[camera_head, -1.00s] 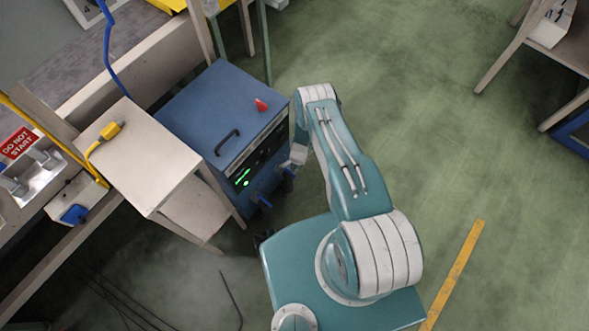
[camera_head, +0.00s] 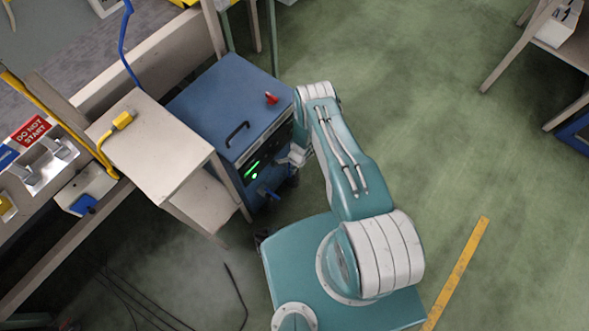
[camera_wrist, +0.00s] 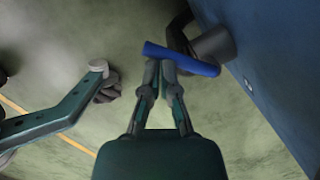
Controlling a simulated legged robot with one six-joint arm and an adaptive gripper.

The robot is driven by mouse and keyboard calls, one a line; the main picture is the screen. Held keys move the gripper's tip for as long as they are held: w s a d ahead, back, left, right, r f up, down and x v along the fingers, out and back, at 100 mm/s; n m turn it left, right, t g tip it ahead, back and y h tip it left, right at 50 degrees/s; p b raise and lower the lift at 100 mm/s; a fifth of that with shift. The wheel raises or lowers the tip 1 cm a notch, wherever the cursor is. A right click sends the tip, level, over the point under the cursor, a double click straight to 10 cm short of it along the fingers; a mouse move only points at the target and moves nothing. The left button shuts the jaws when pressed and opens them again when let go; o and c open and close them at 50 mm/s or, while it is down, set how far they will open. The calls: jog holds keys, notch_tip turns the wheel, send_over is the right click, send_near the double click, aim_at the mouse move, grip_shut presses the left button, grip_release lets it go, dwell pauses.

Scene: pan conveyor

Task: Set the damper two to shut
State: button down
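A blue lever (camera_wrist: 182,58) on a dark grey round stub (camera_wrist: 215,45) sticks out from the side of a blue cabinet (camera_wrist: 265,65) in the wrist view. No label on the lever is readable. My gripper (camera_wrist: 160,68) has its two fingertips close together at the lever's left half; whether they touch it is unclear. My gripper is mostly hidden there behind my arm and against the cabinet front.
The cabinet has a black top handle (camera_head: 237,133), a red piece (camera_head: 271,98) and green lights (camera_head: 252,170). A pale table (camera_head: 150,150) with a yellow plug stands close left. A "DO NOT START" sign (camera_head: 31,129) is farther left.

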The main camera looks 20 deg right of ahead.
jog(key=shift+a, duration=0.6)
jog(key=shift+d+f, duration=0.1)
dwell(0.3)
